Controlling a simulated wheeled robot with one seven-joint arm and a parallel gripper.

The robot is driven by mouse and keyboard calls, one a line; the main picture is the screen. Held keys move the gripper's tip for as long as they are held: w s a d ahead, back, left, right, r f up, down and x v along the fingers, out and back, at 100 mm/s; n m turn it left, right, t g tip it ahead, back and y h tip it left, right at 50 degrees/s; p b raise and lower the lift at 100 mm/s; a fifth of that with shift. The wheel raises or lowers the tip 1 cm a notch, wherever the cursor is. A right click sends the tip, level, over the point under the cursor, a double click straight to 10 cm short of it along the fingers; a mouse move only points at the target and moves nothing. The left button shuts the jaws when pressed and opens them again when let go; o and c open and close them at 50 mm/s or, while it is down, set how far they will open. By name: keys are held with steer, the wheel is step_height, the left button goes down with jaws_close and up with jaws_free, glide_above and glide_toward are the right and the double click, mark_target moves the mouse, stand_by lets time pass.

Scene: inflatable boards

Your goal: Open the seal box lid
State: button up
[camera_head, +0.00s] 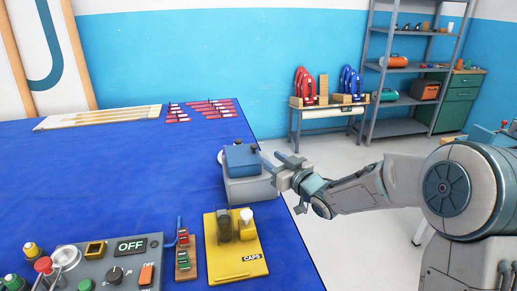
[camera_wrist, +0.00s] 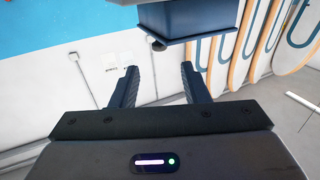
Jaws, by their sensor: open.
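The seal box (camera_head: 250,189) is a grey box near the right edge of the blue table. Its blue lid (camera_head: 240,157) sits on top and looks down, with a small dark knob (camera_head: 254,148) at its right side. My gripper (camera_head: 273,161) is just right of the box, at about lid height, with fingers pointing left towards it. In the wrist view my open gripper (camera_wrist: 160,76) has nothing between its fingers. The dark blue lid (camera_wrist: 190,18) shows above the fingertips there, with a rounded dark knob (camera_wrist: 158,45) near the gap. I see no contact.
A yellow caps board (camera_head: 237,262) stands in front of the box. A control panel (camera_head: 105,268) and small switch block (camera_head: 184,258) are front left. Red tools (camera_head: 210,108) and pale strips (camera_head: 100,117) lie at the back. The table's middle is clear.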

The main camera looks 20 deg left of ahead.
mark_target(256, 148)
steer(key=p+x, duration=0.1)
steer(key=x, duration=0.6)
steer(key=shift+w+a, duration=0.2)
steer(key=shift+a, duration=0.05)
steer(key=shift+c, duration=0.3)
jaws_close()
